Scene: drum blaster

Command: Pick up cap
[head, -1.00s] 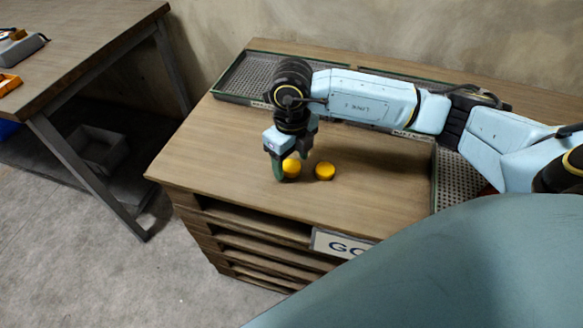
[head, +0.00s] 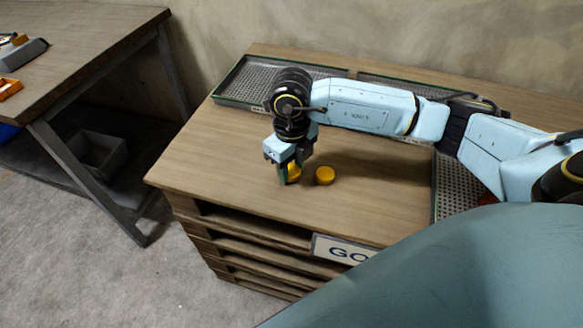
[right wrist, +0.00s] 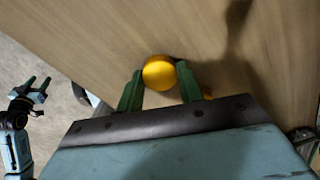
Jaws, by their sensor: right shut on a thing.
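Two round yellow caps are on the wooden top of the pallet-like stand. My right gripper (head: 294,178) points down and is shut on the left cap (head: 294,172), at the wood top. In the right wrist view this cap (right wrist: 158,72) shows between the green fingertips. The other cap (head: 325,175) lies just to the right, free of the fingers; only a sliver of it (right wrist: 207,96) shows behind a finger in the right wrist view. My left gripper (right wrist: 34,92) shows at the left of the right wrist view, empty, fingers apart.
Green-rimmed mesh trays (head: 232,101) line the back of the stand, and another (head: 436,190) is at its right. A wooden table (head: 90,50) stands at the left with a gap between. The stand's front left top is clear.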

